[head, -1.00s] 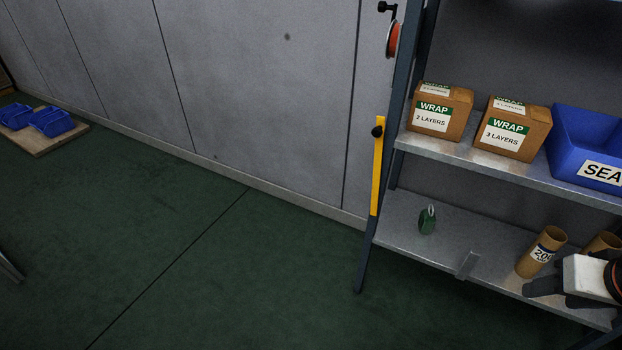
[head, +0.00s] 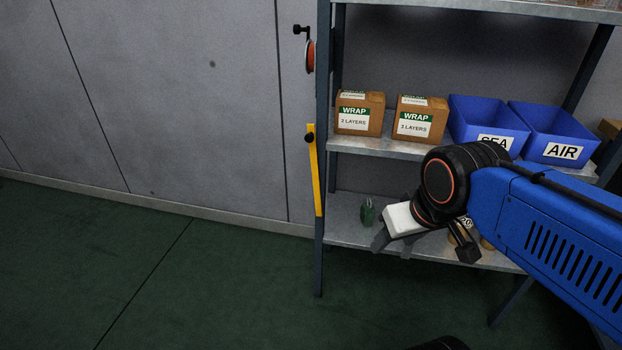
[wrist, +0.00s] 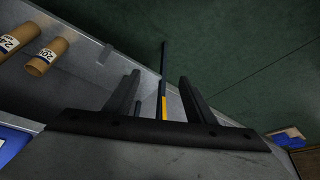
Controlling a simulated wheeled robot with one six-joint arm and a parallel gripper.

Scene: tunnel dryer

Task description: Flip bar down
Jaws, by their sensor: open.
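The yellow bar (head: 316,178) stands upright along the left post of the shelf rack in the head view, with a black knob (head: 309,138) near its top. A short stretch of yellow (wrist: 164,106) shows between my finger tips in the wrist view, beside the dark post; the rest of it is hidden there. My gripper (head: 392,243) is open and empty, in front of the lower shelf and to the right of the bar in the head view. Its two fingers (wrist: 159,78) are spread wide in the wrist view and appear apart from the bar.
The lower shelf (head: 345,232) holds a green padlock-like object (head: 367,212) and cardboard tubes (wrist: 45,57). The upper shelf holds two WRAP boxes (head: 360,113) and blue bins (head: 488,124). An orange reel (head: 309,57) hangs above the bar. The floor left of the rack is clear.

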